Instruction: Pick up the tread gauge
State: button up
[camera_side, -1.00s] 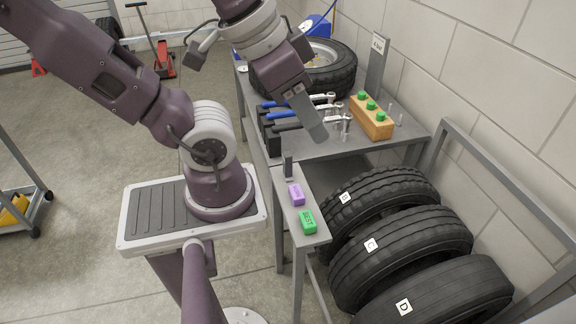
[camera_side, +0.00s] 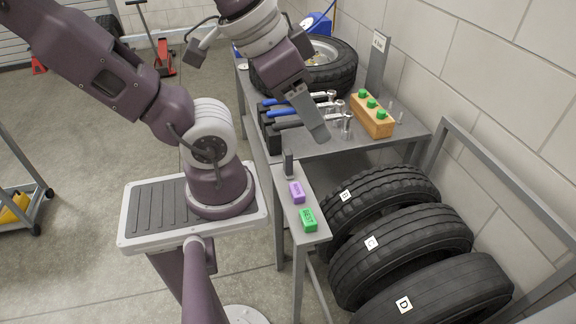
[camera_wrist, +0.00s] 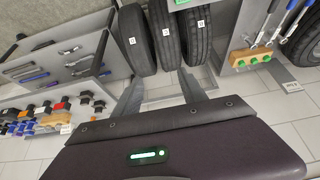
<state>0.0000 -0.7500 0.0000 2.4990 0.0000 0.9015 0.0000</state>
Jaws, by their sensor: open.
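I cannot make out the tread gauge with certainty. A small dark upright piece (camera_side: 288,163) stands at the back of the narrow grey side table (camera_side: 309,240) in the side view and may be it or its holder. My gripper (camera_side: 322,138) is above the grey workbench, near the wrenches, above and to the right of that piece in the picture. In the wrist view my gripper (camera_wrist: 161,76) has its two fingers spread apart with nothing between them.
A purple block (camera_side: 297,193) and a green block (camera_side: 308,220) lie on the side table. Racked tyres (camera_side: 400,245) stand beside it. The workbench holds wrenches (camera_side: 300,122), a wooden block with green pegs (camera_side: 372,117), an upright grey post (camera_side: 377,68) and a wheel (camera_side: 340,65).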

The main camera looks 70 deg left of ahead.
jog(key=w+a+r+m+t+y, duration=0.4)
jog(key=w+a+r+t, duration=0.1)
jog(key=w+a+r, duration=0.9)
jog(key=w+a+r+m+t+y, duration=0.3)
jog(key=w+a+r+m+t, duration=0.15)
jog(key=w+a+r, duration=0.85)
jog(key=m+g+h, duration=0.7)
jog(key=m+g, duration=0.3)
jog(key=g, duration=0.5)
send_over(288, 166)
jog(key=a, duration=0.3)
jog(key=shift+n, duration=0.25)
jog(key=f, duration=6.2)
jog(key=shift+w+a+f, duration=0.1)
jog(key=shift+w+a, duration=0.05)
jog(key=shift+w, duration=0.2)
jog(key=f, duration=0.2)
jog(key=d+f, duration=0.1)
jog(key=f, duration=0.3)
jog(key=shift+s+d+f, duration=0.15)
jog(key=shift+d+f, duration=0.05)
jog(key=shift+d, duration=0.1)
jog(key=shift+f, duration=0.3)
grip_shut()
